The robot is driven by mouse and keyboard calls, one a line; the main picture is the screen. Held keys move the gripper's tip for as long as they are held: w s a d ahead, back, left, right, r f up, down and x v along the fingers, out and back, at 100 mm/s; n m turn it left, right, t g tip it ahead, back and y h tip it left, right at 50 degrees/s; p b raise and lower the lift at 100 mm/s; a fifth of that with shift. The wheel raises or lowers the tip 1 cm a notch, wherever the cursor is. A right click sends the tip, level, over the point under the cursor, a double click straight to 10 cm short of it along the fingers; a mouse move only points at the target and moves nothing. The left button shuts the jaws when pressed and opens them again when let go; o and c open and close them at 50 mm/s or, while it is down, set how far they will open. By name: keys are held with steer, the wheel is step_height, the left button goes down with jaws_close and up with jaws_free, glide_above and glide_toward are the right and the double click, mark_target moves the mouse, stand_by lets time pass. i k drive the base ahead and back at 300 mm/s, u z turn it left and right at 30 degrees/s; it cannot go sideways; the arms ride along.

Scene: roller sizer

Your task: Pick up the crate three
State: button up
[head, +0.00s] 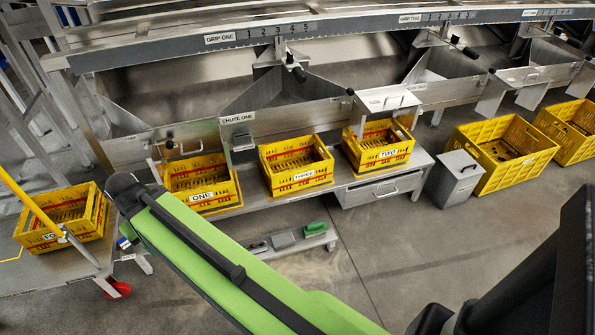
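The crate three (303,177) is a small yellow slatted crate with a white label reading "THREE" on its front wall. In the head view it stands upright on a grey metal bench below chute one, between the crate labelled ONE (202,197) and the crate labelled TWO (393,155). It looks empty. My green arm crosses the lower middle of the view, in front of and below the bench. My gripper cannot be made out in this view.
A metal box with a handle (460,174) and larger yellow crates (512,165) stand on the floor at right. Another yellow crate (33,240) sits on a cart at left. A low shelf (262,246) holds a green item (315,228). Floor at centre right is clear.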

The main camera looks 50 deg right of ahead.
mark_target(307, 175)
steer(key=z, duration=0.05)
steer(key=i, duration=0.9)
steer(key=u, duration=0.05)
